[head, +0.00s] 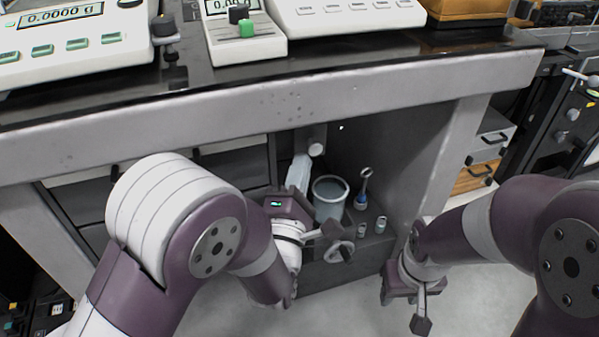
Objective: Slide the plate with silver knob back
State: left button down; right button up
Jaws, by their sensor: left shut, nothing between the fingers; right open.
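A pale silver knob-like cylinder (317,148) sticks out in the recess under the table, in front of a dark grey panel. I cannot tell whether that panel is the plate. My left gripper (338,241) is shut and empty, low in front of the shelf with the grey beaker. It is below the knob-like cylinder and apart from it. My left wrist hides part of the shelf's left side. My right gripper (405,305) is open and empty, pointing down over the floor, right of the shelf.
A grey beaker (330,198), a pale bottle (299,172), a blue-based tool (362,190) and small vials (381,224) stand on the dark shelf. The grey table edge (260,112) overhangs them. Balances (75,45) stand on top. Cabinets flank the right; pale floor is free.

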pick_arm(q)
jog(key=w+d+b, duration=0.2)
jog(key=d, duration=0.6)
jog(key=shift+w, duration=0.3)
